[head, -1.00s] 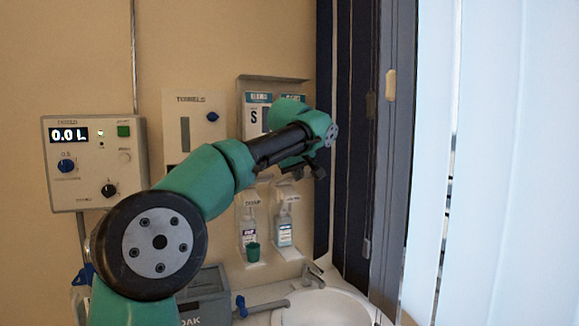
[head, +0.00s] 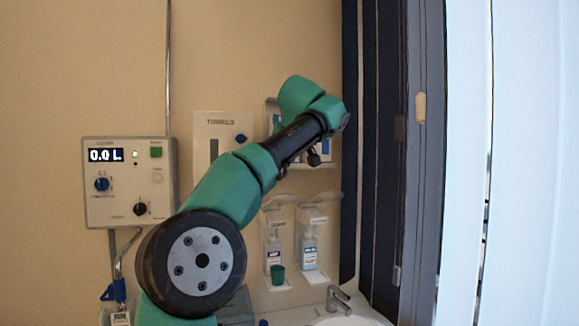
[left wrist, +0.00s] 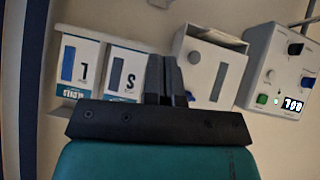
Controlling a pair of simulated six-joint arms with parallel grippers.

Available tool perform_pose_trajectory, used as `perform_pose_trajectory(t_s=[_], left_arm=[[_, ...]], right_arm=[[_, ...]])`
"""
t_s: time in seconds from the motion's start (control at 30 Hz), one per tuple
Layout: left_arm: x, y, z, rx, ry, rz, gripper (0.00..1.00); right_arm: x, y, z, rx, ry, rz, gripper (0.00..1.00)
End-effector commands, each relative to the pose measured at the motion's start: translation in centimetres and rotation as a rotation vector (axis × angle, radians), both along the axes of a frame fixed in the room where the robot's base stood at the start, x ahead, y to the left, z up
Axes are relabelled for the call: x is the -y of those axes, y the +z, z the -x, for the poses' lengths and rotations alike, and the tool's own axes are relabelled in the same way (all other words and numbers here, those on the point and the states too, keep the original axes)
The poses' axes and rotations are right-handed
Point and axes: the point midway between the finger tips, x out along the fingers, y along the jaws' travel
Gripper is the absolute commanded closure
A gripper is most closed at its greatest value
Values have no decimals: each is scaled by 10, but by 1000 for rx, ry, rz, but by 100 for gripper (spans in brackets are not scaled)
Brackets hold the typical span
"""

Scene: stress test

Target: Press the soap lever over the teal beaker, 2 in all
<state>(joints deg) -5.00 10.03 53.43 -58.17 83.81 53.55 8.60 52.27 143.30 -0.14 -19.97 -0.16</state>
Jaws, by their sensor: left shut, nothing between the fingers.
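The teal beaker (head: 278,274) stands on the low shelf of the left dispenser, in front of a pump bottle (head: 273,247) with a white and purple label. A second pump bottle (head: 308,250) with a blue label hangs to its right. The small signs above them are too blurred to read, and a lever is hard to make out. My left gripper (head: 314,158) is mostly hidden behind my own arm, high above the bottles. In the left wrist view its fingers (left wrist: 166,80) are together and empty, in front of the wall boxes.
A towel box (head: 222,135) and a control panel (head: 130,182) reading 0.0 L are on the wall. Glove-type boxes marked L (left wrist: 80,62) and S (left wrist: 125,72) are near the gripper. A sink (head: 350,320) lies below right. A dark curtain (head: 348,200) borders the right.

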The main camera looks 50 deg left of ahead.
Motion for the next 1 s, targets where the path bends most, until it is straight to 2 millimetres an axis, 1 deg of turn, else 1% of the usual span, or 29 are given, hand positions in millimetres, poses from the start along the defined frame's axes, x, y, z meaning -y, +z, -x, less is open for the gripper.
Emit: perform_pose_trajectory(t_s=[0.17, 0.57, 0.83, 1.0], left_arm=[[-15, -16, -9, -3, 3, 0, 100], [-57, -63, -37, -2, 2, 0, 100], [-56, -88, -39, -1, -1, -1, 100], [-55, -99, -41, 1, -2, -1, 100]], right_arm=[[0, 0, 0, 0, 0, 0, 57], [0, 0, 0, 0, 0, 0, 57], [0, 0, 0, 0, 0, 0, 57], [0, 0, 0, 0, 0, 0, 57]])
